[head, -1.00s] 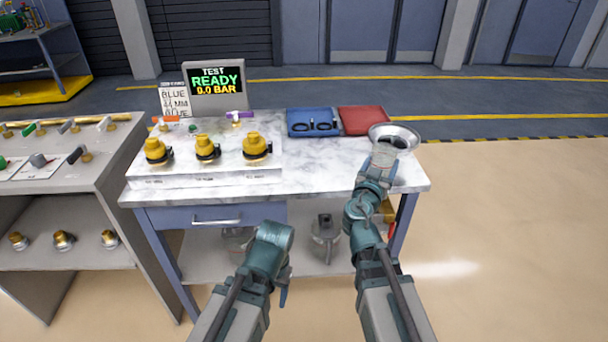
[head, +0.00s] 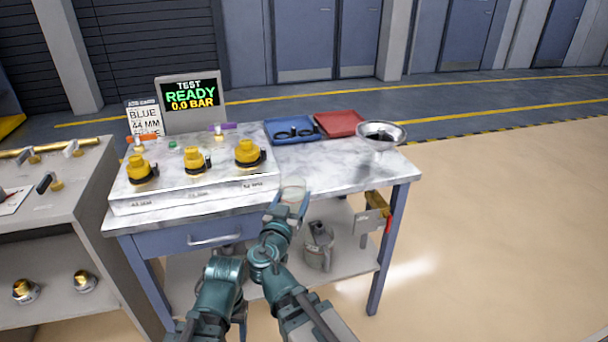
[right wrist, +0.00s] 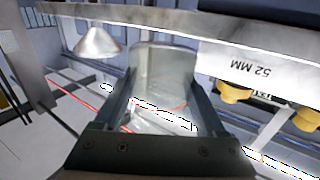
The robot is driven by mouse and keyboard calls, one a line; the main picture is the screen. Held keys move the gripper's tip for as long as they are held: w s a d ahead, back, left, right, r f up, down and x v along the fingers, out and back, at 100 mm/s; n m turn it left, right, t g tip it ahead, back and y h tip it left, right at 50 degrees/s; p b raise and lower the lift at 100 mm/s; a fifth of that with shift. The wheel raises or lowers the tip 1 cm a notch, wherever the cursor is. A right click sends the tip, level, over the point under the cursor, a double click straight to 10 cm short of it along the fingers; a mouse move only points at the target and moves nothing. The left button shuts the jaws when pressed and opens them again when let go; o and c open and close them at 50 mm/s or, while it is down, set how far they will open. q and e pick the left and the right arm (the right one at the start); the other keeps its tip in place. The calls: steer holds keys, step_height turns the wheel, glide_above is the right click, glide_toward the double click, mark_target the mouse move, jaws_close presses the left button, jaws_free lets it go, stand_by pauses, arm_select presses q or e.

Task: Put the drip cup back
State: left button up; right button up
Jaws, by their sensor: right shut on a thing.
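My right gripper (head: 290,204) is shut on a clear, pale cup (head: 293,186), the drip cup, just off the front edge of the workbench. In the right wrist view the cup (right wrist: 162,75) sits between the two fingers of the right gripper (right wrist: 160,98), with the bench edge close by. My left arm is low at the bottom of the head view, and its fingers are mostly hidden, so I cannot tell their state.
A metal funnel (head: 381,134) is at the bench's right end. Blue (head: 295,140) and red (head: 340,123) trays lie at the back. A manifold with yellow-capped fittings (head: 196,163) fills the left part. A metal jug (head: 318,247) stands on the lower shelf.

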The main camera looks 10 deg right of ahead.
glide_toward(309, 174)
steer(key=w+d+r, duration=0.1)
steer(key=w, duration=0.2)
steer(key=w+d+r, duration=0.2)
steer(key=w, duration=0.1)
steer(key=w+d+r, duration=0.1)
steer(key=w, duration=0.2)
steer(key=shift+w+d+r, duration=0.2)
steer(key=shift+d+r, duration=0.05)
steer(key=shift+d, duration=0.15)
steer(key=shift+s+f, duration=0.15)
steer(key=shift+f, duration=0.05)
steer(key=shift+r, duration=0.1)
steer(key=shift+f+b, duration=0.25)
steer(key=shift+b, duration=0.1)
steer(key=o, duration=1.5)
steer(key=shift+r, duration=0.1)
steer(key=shift+r, duration=0.1)
